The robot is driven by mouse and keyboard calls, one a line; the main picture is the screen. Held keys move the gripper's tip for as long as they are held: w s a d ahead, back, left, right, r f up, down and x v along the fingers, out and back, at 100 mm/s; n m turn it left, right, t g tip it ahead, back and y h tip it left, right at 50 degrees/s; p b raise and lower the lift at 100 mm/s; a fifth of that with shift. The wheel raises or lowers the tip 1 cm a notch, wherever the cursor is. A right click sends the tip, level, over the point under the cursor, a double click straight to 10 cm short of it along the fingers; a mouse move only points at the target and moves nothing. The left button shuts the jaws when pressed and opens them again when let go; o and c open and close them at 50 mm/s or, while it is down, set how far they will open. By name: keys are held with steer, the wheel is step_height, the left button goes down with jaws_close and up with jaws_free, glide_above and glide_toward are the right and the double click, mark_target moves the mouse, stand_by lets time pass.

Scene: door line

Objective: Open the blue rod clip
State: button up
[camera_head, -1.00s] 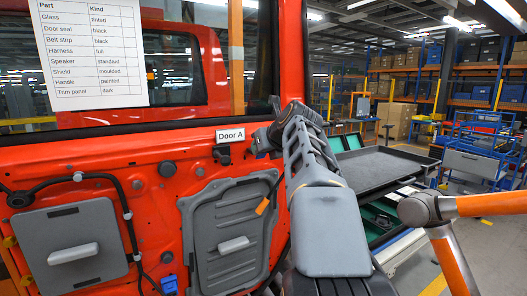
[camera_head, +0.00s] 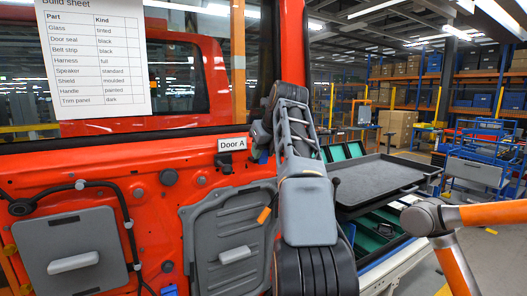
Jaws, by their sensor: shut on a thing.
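The blue rod clip shows only as a small blue patch (camera_head: 263,157) at the right edge of the red door (camera_head: 200,163), just right of the "Door A" label. My gripper (camera_head: 261,138) is at this spot, seen from behind and partly covered by my own arm. It is shut, with the blue patch at its tip. The fingertips and most of the clip are hidden, so I cannot tell whether the clip is open.
A grey panel (camera_head: 225,235) with a white handle and an orange tag is on the door, left of my arm. A black cable (camera_head: 75,186) runs at the left. A dark tray (camera_head: 375,180) stands right of my arm. An orange-jointed arm (camera_head: 480,213) stands at the right.

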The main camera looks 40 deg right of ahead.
steer(key=o, duration=0.9)
steer(key=s+r+b, duration=0.1)
steer(key=s, duration=0.4)
steer(key=s+a+r+b, duration=0.1)
steer(key=s, duration=0.4)
steer(key=s+a+r+b, duration=0.1)
steer(key=s+r+b, duration=0.1)
steer(key=s, duration=0.3)
steer(key=shift+f, duration=0.1)
